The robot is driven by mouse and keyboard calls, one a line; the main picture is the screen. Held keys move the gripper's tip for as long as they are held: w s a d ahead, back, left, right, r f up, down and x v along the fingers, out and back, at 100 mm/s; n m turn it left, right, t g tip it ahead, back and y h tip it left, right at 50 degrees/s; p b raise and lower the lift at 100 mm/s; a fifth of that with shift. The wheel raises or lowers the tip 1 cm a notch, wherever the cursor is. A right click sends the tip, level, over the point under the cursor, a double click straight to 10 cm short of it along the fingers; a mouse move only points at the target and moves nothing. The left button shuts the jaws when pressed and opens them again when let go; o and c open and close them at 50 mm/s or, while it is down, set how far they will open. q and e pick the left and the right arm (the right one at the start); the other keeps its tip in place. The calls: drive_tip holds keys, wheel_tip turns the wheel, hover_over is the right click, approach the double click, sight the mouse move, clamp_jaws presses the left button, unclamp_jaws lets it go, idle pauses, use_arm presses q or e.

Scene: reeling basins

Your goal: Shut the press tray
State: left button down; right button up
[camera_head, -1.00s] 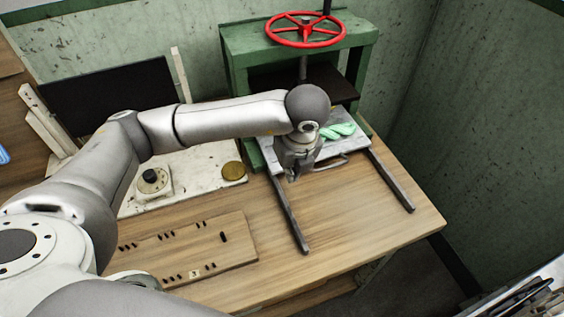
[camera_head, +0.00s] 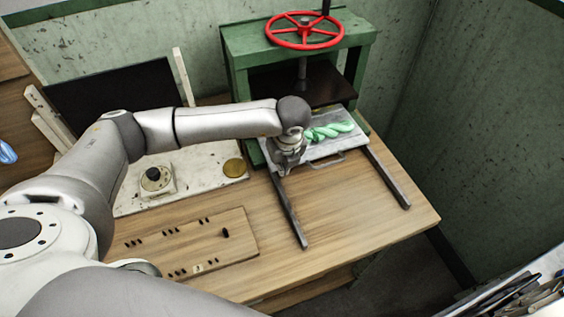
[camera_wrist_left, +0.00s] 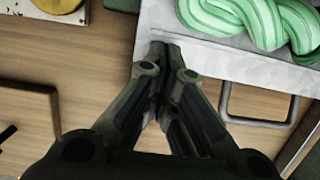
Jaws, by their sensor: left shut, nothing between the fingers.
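The press tray (camera_head: 352,142) is a pale grey plate on two dark rails, pulled partly out in front of the green press (camera_head: 240,90). A green twisted skein (camera_head: 330,130) lies on it. A thin metal handle (camera_head: 328,161) sticks out from its front edge; it also shows in the left wrist view (camera_wrist_left: 258,121). My left gripper (camera_head: 281,173) is at the tray's front left corner, left of the handle. In the left wrist view its closed, empty fingertips (camera_wrist_left: 165,50) are at the tray's front edge; I cannot tell whether they touch it. My right gripper is out of view.
A red handwheel (camera_head: 304,30) tops the press. The rails (camera_head: 290,212) run out over the wooden table. To the left are a white board with a dial (camera_head: 153,179), a brass disc (camera_head: 234,167) and a wooden peg board (camera_head: 190,245). The table's front right is clear.

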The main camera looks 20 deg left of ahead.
use_arm(q)
drive_tip(key=shift+w+a+f+b, duration=0.15)
drive_tip(key=shift+w+a+b, duration=0.1)
drive_tip(key=shift+w+b, duration=0.1)
drive_tip(key=w+a+b, duration=0.3)
drive_tip(key=shift+w+a, duration=0.15)
drive_tip(key=shift+a, duration=0.05)
drive_tip(key=shift+w+a+b, duration=0.2)
drive_tip(key=shift+a+b, duration=0.05)
drive_tip(key=shift+b, duration=0.1)
drive_tip(key=shift+r, duration=0.25)
drive_tip(key=shift+w+a, duration=0.1)
